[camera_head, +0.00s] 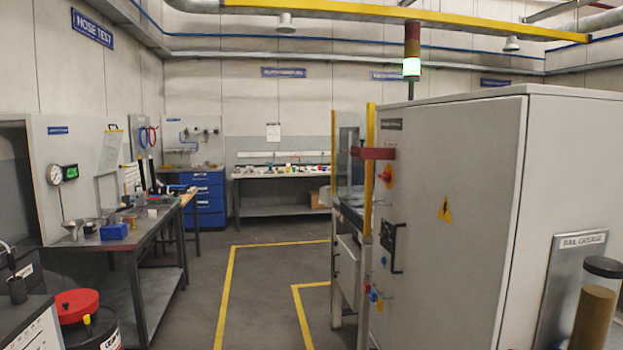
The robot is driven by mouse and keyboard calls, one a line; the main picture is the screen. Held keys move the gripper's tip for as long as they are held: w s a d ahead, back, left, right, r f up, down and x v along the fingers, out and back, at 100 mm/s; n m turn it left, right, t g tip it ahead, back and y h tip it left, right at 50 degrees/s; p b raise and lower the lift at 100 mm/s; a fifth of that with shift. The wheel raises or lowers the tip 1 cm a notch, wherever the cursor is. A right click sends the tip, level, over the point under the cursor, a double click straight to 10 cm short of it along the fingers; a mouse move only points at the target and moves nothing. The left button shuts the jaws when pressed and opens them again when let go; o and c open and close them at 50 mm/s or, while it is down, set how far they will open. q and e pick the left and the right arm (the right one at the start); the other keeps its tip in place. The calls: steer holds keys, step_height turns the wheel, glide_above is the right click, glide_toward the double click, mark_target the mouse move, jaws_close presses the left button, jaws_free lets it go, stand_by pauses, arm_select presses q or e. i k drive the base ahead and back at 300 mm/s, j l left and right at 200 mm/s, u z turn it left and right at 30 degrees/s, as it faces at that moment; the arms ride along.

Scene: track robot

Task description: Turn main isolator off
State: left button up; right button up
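A large grey cabinet (450,215) stands on the right, with its front face seen at a steep angle. High on that face is a small red knob on a yellow plate (387,174), which looks like a rotary isolator switch. Its exact position is too small to tell. Just above it a red block or bar (374,153) juts out to the left. A dark label (391,124) sits above, not readable. Neither of my grippers is in view.
A signal tower (411,66) with a lit white-green section stands behind the cabinet. A black handle (395,250) and small coloured knobs (373,294) are lower on the cabinet. Workbenches line the left. Yellow-lined floor (262,295) between is clear. A capped cylinder (597,310) stands front right.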

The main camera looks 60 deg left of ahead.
mark_target(387, 177)
steer(key=u, duration=1.6)
steer(key=z, duration=0.35)
steer(key=i+j+z, duration=0.25)
steer(key=z, duration=0.2)
steer(key=i+j+z, duration=0.25)
steer(key=j+z, duration=0.2)
